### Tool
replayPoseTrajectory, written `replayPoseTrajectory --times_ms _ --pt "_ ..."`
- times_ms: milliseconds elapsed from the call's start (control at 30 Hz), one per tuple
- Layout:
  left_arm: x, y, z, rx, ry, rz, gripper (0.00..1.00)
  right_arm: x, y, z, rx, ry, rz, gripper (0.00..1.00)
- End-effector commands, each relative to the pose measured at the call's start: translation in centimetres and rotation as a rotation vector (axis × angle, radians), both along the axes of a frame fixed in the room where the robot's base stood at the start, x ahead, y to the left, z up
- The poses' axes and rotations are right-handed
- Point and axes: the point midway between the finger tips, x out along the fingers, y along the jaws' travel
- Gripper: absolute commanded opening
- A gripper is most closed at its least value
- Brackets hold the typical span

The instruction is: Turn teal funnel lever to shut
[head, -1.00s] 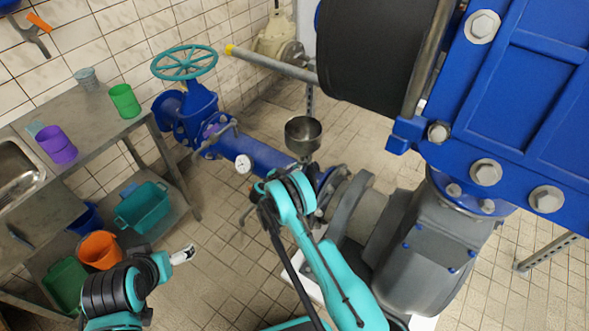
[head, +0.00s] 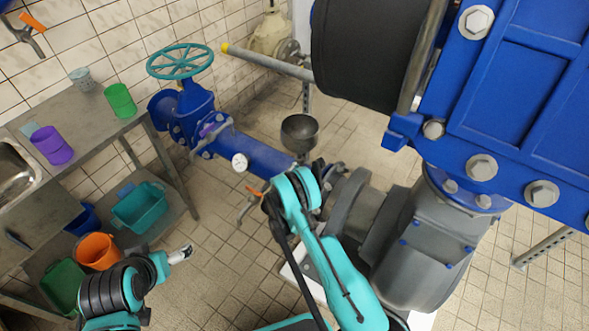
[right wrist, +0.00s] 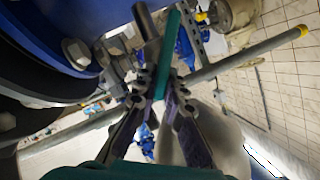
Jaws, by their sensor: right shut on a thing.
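In the right wrist view, my right gripper (right wrist: 160,97) is shut on a long flat teal lever (right wrist: 170,45). The lever stands up between its two fingertips, beside a grey metal rod. In the head view, the dark funnel bowl (head: 300,133) stands behind my right arm, by the blue pipe. There my teal right arm covers most of the right gripper and the lever. My left arm is at the lower left, with a pale tip (head: 180,255) over the floor. Its fingers are too small to read and hold nothing that I can make out.
A blue pipe (head: 265,160) with a gauge (head: 240,162) and a teal handwheel (head: 180,62) runs behind the arms. A big grey and blue pump (head: 430,235) fills the right. A metal table (head: 85,118) with cups stands left. Tiled floor lies between.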

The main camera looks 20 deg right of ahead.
Motion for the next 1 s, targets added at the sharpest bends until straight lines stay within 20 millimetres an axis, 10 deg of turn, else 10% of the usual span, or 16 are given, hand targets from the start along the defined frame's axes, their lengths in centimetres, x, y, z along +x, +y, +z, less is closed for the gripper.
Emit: replayPoseTrajectory --times_ms 433,533,1000 --pt "0.0 0.0 -0.06 0.0 0.0 0.0 0.87 -0.09 0.29 -0.39 0.015 -0.006 0.003 0.0" --pt "0.0 0.0 -0.06 0.0 0.0 0.0 0.87 -0.06 0.29 -0.36 0.014 -0.006 0.004 0.31" --pt "0.0 0.0 -0.01 0.0 0.0 0.0 0.87 0.21 0.3 0.04 -0.047 0.066 0.002 0.31"
